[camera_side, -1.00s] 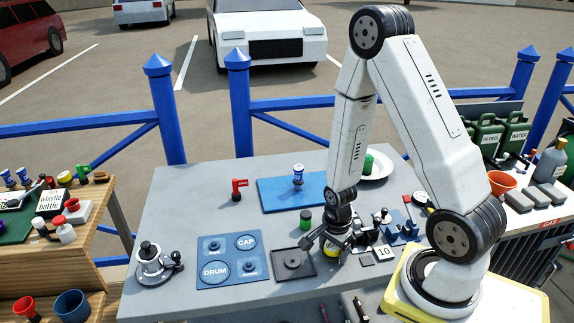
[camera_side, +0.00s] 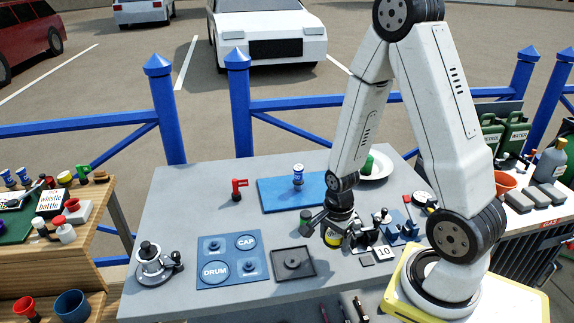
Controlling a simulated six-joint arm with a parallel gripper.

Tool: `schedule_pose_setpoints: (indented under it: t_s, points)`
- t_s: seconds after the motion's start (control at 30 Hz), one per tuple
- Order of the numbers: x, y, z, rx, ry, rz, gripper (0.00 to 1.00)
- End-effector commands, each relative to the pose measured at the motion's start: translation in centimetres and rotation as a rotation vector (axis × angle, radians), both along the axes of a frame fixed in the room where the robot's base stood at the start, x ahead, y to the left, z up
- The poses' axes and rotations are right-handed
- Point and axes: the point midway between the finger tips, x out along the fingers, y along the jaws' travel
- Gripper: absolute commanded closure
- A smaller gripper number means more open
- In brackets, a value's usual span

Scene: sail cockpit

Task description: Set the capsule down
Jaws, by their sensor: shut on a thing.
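My gripper (camera_side: 333,236) is shut on a small yellow-and-dark piece (camera_side: 332,240), which I take to be the capsule. It is partly hidden by the gripper, and I cannot tell whether it touches the table. A dark cylinder (camera_side: 305,216) stands just left of my gripper, partly covered by a finger. A square dark tray (camera_side: 293,250) with a round raised centre lies left of and nearer the camera than the gripper. A blue board (camera_side: 205,249) marked CAP and DRUM lies further left.
A blue mat (camera_side: 267,190) holding a small blue-and-white item (camera_side: 298,176) lies behind. A red tool (camera_side: 238,190) stands to its left. Small fixtures and a card marked 10 (camera_side: 384,252) crowd the right. A white plate (camera_side: 378,171) is behind my arm. The grey table's left rear is mostly clear.

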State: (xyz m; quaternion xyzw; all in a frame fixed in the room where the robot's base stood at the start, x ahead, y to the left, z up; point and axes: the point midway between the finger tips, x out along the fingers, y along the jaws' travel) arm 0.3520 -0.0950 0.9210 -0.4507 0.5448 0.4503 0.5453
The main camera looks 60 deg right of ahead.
Motion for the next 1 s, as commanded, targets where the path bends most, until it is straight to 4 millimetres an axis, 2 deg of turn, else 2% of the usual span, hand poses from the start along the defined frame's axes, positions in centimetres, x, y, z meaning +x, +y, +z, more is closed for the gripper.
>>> schedule_pose_setpoints:
  t_s: [0.2, 0.5, 0.7, 1.0]
  points:
    - [0.0, 0.0, 2.5, -0.002, -0.003, 0.000, 0.89]
    - [0.0, 0.0, 5.1, -0.001, -0.002, 0.000, 0.89]
    - [0.0, 0.0, 5.8, 0.000, 0.000, 0.000, 0.89]
    - [-0.1, 0.0, 5.9, 0.000, 0.001, 0.000, 0.89]
